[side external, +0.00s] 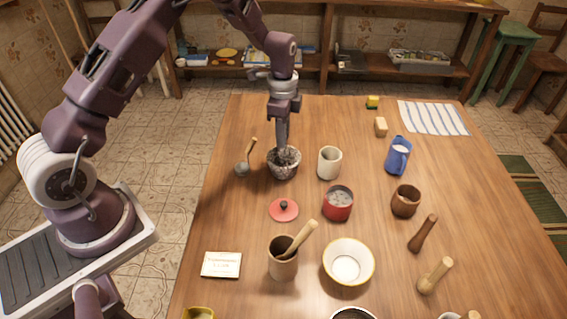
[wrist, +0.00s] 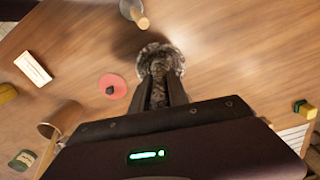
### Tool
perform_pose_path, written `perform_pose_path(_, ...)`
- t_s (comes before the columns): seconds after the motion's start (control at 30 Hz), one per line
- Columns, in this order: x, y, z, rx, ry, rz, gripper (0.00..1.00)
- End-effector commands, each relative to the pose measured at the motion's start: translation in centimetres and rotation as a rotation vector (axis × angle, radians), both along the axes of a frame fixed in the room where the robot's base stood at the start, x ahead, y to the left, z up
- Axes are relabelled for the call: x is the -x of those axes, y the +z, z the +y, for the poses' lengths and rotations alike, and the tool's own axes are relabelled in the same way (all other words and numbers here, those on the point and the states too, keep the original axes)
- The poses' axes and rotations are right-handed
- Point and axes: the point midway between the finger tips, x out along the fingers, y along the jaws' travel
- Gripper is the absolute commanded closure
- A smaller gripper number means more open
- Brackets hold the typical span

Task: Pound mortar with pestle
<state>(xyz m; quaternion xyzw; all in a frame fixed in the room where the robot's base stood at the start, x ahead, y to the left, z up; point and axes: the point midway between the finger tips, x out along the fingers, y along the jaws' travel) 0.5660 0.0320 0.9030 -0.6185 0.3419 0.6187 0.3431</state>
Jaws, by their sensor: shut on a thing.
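The mortar (side external: 284,168) is a mottled grey stone bowl standing upright toward the back left of the wooden table. It also shows in the wrist view (wrist: 150,56), just beyond my fingers. My gripper (side external: 282,143) points down over the mortar, its tips at or just inside the rim. It is shut on a grey stone pestle (wrist: 163,82), which stands roughly upright between the fingers. The pestle's lower end is inside the mortar; whether it touches the bottom is hidden. The mortar's contents cannot be made out.
Close to the mortar are a white cup (side external: 329,163), a grey-headed tool with a wooden handle (side external: 243,168) and a red lid (side external: 284,211). A red pot (side external: 338,205) and a brown cup with a wooden stick (side external: 283,262) stand nearer the front.

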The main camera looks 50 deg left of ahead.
Motion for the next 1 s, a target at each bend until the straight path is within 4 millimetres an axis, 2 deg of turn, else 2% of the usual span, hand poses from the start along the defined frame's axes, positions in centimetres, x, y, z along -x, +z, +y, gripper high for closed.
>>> perform_pose_path(0.17,-0.3,0.0,-0.6,-0.001,-0.002,-0.002,1.00)
perform_pose_path(0.57,-0.3,-0.1,-0.6,0.000,-0.001,0.000,1.00)
perform_pose_path(1.0,-0.3,-1.7,-0.6,0.001,0.000,-0.001,1.00)
